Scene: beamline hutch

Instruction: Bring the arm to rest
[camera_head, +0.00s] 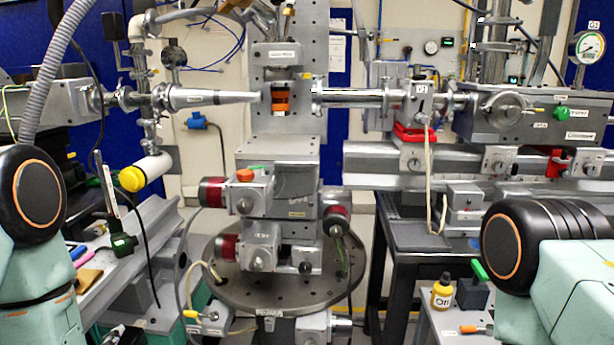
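My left arm shows at the left edge as a pale green link with a black round joint cap ringed in orange. My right arm shows at the lower right with the same pale green link and black joint. I make out neither gripper in this view, so what they hold is hidden. Both arms stay at the sides, apart from the sample stage (283,190) in the middle.
A tapered metal nozzle (205,98) points at the stage from the left; a beam tube (350,98) faces it. A round perforated base plate (225,285) carries the stage. A yellow bottle (442,293) stands on the lower right bench. A yellow-capped cylinder (147,172) hangs left.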

